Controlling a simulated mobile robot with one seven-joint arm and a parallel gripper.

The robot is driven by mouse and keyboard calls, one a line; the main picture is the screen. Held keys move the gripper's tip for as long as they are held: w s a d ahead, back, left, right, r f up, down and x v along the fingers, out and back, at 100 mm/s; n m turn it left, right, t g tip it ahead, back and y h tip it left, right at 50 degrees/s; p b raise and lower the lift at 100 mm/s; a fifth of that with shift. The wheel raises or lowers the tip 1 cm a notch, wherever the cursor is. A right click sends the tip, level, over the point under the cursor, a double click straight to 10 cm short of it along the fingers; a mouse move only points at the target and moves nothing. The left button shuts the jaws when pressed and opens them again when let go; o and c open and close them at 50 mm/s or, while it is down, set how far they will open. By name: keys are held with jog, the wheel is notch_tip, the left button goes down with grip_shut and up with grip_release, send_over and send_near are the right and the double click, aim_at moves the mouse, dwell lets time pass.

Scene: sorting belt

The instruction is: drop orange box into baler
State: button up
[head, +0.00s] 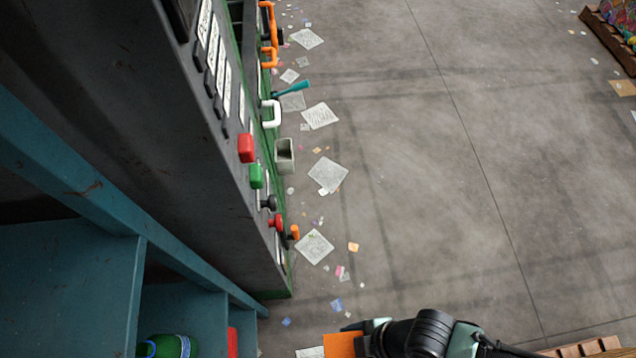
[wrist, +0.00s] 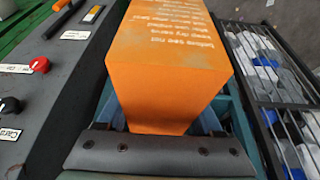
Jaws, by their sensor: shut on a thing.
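The orange box (wrist: 165,75) fills the middle of the wrist view, with white printed text on its upper face. My gripper (wrist: 162,122) is shut on it, with teal fingers at the box's near end. In the head view my gripper (head: 372,330) is at the bottom edge, and only a corner of the orange box (head: 342,345) shows beside it. A tall grey and green machine (head: 190,110) with buttons and levers stands to the left, which looks like the baler. Its opening cannot be made out.
A blue shelf frame (head: 85,270) with a green bottle (head: 172,346) fills the lower left. In the wrist view a knobbed panel (wrist: 50,85) lies left of the box and a black barred cage (wrist: 275,95) right. The open floor (head: 440,180) has scattered paper scraps.

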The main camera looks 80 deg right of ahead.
jog(key=s+d+p, duration=0.1)
jog(key=s+p, duration=0.4)
jog(key=s, duration=0.1)
jog(key=shift+s, duration=0.15)
jog(key=shift+s+d, duration=0.1)
dwell(0.5)
